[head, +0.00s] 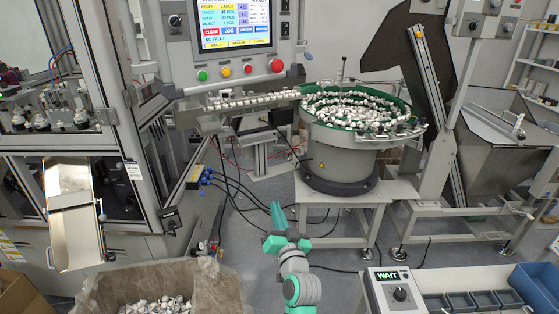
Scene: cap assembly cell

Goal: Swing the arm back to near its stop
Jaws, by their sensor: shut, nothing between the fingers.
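My gripper (277,206) is low in the middle of the head view, with green fingers pointing away from me. It is shut and empty, over the grey floor in front of the bowl feeder, and touches nothing that I can see. A control panel (236,71) with a lit screen, coloured buttons and a red stop button is at the top, well beyond my gripper. I cannot tell which part is the arm named in the task, and no stop for it can be made out.
A bowl feeder (338,157) full of white caps stands on a table behind my gripper. A steel chute (72,215) hangs at left. A lined box (215,285) of caps is at front left. A WAIT box (393,290) and blue bin (540,284) are at front right. Cables cross the floor.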

